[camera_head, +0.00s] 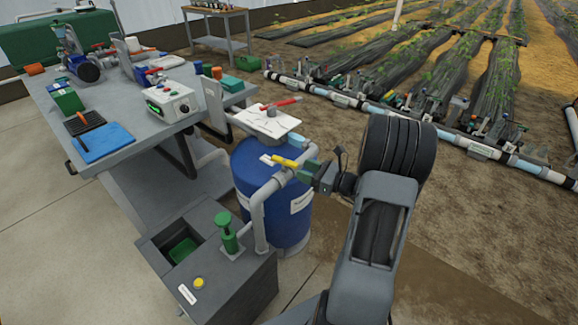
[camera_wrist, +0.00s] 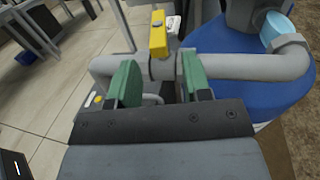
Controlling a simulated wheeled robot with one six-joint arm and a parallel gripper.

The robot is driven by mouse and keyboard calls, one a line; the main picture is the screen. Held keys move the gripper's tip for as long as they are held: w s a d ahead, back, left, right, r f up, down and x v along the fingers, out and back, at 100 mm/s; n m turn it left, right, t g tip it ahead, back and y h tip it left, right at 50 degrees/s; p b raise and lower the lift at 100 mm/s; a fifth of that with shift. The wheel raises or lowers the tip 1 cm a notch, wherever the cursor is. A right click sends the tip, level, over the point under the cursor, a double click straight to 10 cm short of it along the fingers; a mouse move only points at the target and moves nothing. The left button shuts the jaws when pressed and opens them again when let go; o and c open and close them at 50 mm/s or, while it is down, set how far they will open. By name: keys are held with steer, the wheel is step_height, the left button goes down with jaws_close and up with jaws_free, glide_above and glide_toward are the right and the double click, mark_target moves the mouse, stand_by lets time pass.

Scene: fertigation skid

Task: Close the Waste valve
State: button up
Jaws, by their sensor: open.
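A valve with a yellow handle (camera_head: 286,162) sits on a grey pipe (camera_head: 266,190) beside the blue drum. No readable label names it as the Waste valve. In the wrist view the yellow handle (camera_wrist: 158,34) points across the pipe (camera_wrist: 235,66). My gripper (camera_head: 306,168) is at the right of the handle in the head view. In the wrist view my gripper's green fingers (camera_wrist: 161,78) are apart, with the valve body and pipe just beyond and between them. The handle lies past the fingertips. Contact cannot be told.
The blue drum (camera_head: 270,205) stands close to the pipe, with a red handle (camera_head: 282,103) on its white top plate. A grey box (camera_head: 235,292) with a green plunger (camera_head: 225,233) stands in front. A grey bench (camera_head: 120,120) with equipment is at left.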

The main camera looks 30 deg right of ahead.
mark_target(289, 166)
steer(key=shift+x, duration=3.15)
steer(key=shift+s, duration=0.1)
jaws_close()
steer(key=shift+a+m+t+h+b, duration=0.1)
steer(key=shift+m+t+h+b, duration=0.15)
steer(key=shift+m+t+h, duration=0.5)
steer(key=shift+a+m+t+h+b, duration=0.1)
steer(key=shift+m+t+h+b, duration=0.15)
steer(key=shift+m+h, duration=0.55)
steer(key=shift+n+h, duration=0.25)
jaws_free()
steer(key=shift+s+d, duration=0.1)
steer(key=shift+s, duration=0.05)
